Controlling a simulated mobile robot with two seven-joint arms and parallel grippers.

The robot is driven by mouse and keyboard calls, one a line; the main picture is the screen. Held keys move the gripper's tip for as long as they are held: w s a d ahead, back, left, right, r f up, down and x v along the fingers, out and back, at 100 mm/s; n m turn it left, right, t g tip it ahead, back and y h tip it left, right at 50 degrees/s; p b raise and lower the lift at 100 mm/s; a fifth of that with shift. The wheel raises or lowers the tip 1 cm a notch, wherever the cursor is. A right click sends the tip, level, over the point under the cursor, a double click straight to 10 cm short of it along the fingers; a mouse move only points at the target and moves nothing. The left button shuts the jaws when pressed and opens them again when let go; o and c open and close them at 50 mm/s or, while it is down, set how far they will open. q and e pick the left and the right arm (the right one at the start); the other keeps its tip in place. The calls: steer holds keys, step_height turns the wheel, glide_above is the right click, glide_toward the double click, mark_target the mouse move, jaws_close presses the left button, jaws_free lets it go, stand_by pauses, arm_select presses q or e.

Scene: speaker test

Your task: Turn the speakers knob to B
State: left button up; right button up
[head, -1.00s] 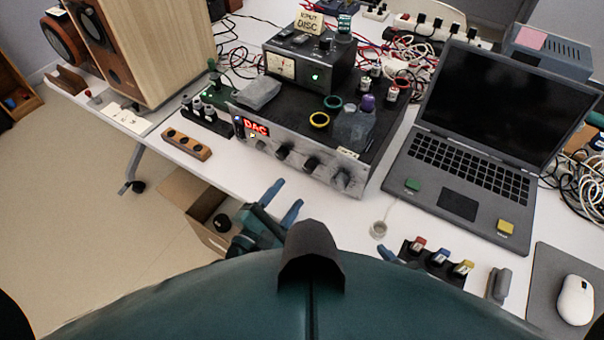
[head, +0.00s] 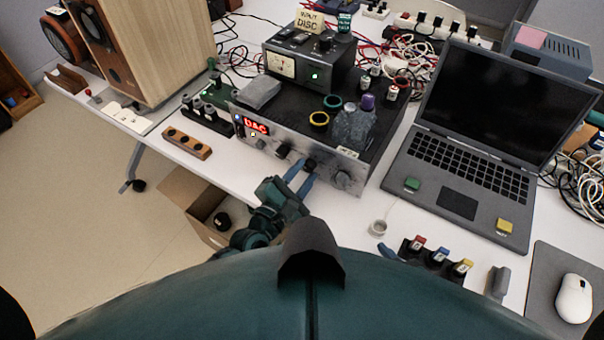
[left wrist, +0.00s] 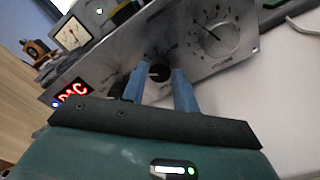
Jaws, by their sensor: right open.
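The silver-fronted amplifier (head: 265,143) stands on the white table with a red DAC display and a row of front knobs. My left gripper (head: 309,170) is at its front panel, with blue fingers apart on either side of a black knob (left wrist: 159,73). In the head view this is the middle knob (head: 310,162). Whether the fingers touch it I cannot tell. The knob's lettering is too small to read. Another black knob (head: 283,150) is to its left, and a larger dial (left wrist: 215,37) to its right.
An open laptop (head: 458,150) stands right of the amplifier. A holder with red, blue and yellow-topped pieces (head: 437,257) and a small white ring-shaped item (head: 378,227) lie in front. Jars and rings stand on the amplifier. An open cardboard box (head: 190,195) is below the table edge.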

arm_select(q)
steer(key=c, duration=0.6)
steer(key=shift+m, duration=0.3)
steer(key=m, duration=0.3)
steer(key=shift+m, duration=0.3)
steer(key=m, duration=0.3)
steer(key=shift+m, duration=0.3)
arm_select(e)
steer(key=shift+r, duration=0.15)
arm_select(q)
steer(key=m, duration=0.2)
steer(key=shift+m+p, duration=0.3)
steer(key=shift+m, duration=0.1)
arm_select(e)
steer(key=shift+r, duration=0.1)
arm_select(q)
steer(key=m, duration=0.3)
arm_select(e)
steer(key=shift+s+d+f, duration=0.15)
steer(key=shift+f, duration=0.05)
arm_select(q)
steer(key=shift+f+m+p, duration=0.1)
steer(key=shift+m+p, duration=0.25)
steer(key=shift+m, duration=0.75)
arm_select(e)
steer(key=shift+r, duration=0.15)
